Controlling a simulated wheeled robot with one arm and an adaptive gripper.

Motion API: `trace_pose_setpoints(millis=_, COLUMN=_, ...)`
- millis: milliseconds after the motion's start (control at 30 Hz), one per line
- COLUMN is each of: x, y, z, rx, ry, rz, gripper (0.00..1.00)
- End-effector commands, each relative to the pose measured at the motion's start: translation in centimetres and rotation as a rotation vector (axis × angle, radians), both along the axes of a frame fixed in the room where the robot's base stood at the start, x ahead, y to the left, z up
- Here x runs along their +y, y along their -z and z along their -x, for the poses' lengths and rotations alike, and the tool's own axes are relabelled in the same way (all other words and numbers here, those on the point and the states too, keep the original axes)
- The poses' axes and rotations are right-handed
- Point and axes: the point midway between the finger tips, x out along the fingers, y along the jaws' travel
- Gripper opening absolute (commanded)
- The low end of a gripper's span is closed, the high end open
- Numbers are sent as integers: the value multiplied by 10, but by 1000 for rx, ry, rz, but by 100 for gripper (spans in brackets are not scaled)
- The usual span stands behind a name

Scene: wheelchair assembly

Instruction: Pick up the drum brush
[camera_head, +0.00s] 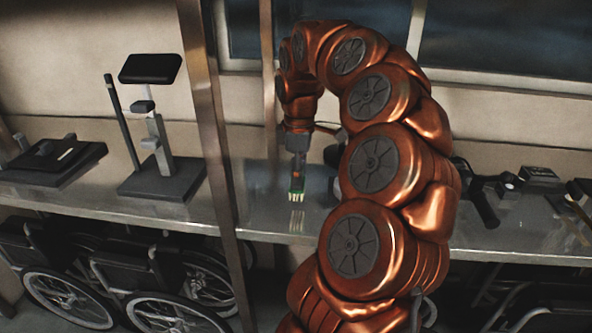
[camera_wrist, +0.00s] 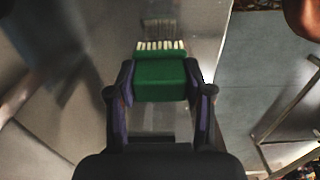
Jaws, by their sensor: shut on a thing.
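The drum brush (camera_wrist: 160,78) has a green body with a row of pale bristles along its far end. In the wrist view my gripper (camera_wrist: 160,92) is shut on the green body, one finger on each side, and the bristles point away from it. In the head view my gripper (camera_head: 298,168) hangs over the shelf with the green brush (camera_head: 296,184) at its tip, bristles down. The brush's reflection shows on the shiny shelf below it. Whether the bristles touch the shelf I cannot tell.
The metal shelf (camera_head: 265,222) runs across the scene. A black-topped stand (camera_head: 155,140) is on its left part, beyond a vertical post (camera_head: 212,120). Dark handles and parts (camera_head: 480,200) lie to the right of my arm. Folded wheelchairs (camera_head: 150,275) stand below.

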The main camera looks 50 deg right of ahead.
Motion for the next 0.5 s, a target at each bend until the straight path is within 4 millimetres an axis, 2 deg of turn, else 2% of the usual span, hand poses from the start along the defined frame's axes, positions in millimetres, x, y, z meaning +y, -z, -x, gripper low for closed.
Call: trace_pose_setpoints(millis=500, x=48, y=-6, z=67, rx=-1, ry=0, rz=1, gripper=16)
